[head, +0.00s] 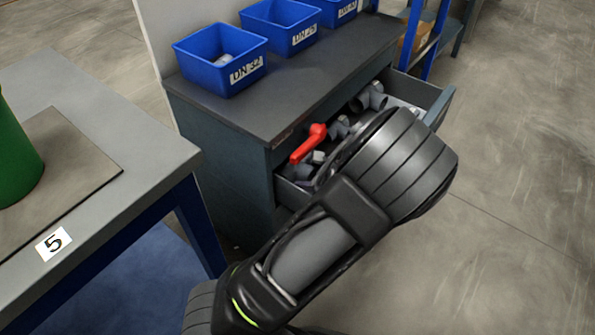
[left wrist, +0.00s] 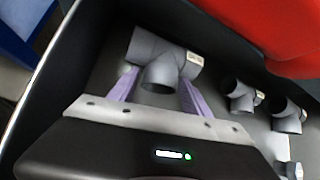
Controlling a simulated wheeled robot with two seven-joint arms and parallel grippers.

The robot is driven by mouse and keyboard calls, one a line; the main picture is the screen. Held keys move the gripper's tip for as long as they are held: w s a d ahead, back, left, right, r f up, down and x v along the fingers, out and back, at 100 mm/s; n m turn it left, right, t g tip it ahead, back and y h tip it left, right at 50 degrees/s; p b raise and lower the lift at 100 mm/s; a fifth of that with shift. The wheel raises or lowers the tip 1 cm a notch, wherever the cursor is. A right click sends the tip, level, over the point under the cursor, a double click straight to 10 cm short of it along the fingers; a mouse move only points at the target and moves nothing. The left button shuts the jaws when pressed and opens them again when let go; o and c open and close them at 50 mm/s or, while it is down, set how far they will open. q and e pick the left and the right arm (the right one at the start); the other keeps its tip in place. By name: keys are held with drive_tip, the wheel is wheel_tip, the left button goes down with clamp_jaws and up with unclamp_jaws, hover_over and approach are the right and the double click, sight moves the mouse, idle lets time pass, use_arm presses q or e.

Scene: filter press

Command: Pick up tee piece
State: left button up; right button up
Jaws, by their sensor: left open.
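A grey tee piece (left wrist: 165,58) with a pale label lies on the drawer floor in the left wrist view. My left gripper (left wrist: 158,84) is open, its two purple fingers reaching down on either side of the tee's branch. I cannot tell whether they touch it. In the head view my left arm reaches over the open drawer (head: 437,108) and hides the gripper and this tee. More grey fittings lie in the drawer, one at the back (head: 370,97) and two smaller ones to the right in the wrist view (left wrist: 240,95). My right gripper is out of view.
A red lever (head: 309,143) sticks up at the drawer's left; a large red part (left wrist: 265,35) is close in the wrist view. Blue bins (head: 222,60) stand on the cabinet top (head: 290,90). A table (head: 130,160) with a green object stands left. The floor at right is clear.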

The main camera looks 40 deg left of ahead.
use_arm(q)
drive_tip(key=shift+c, duration=0.3)
clamp_jaws()
idle(0.6)
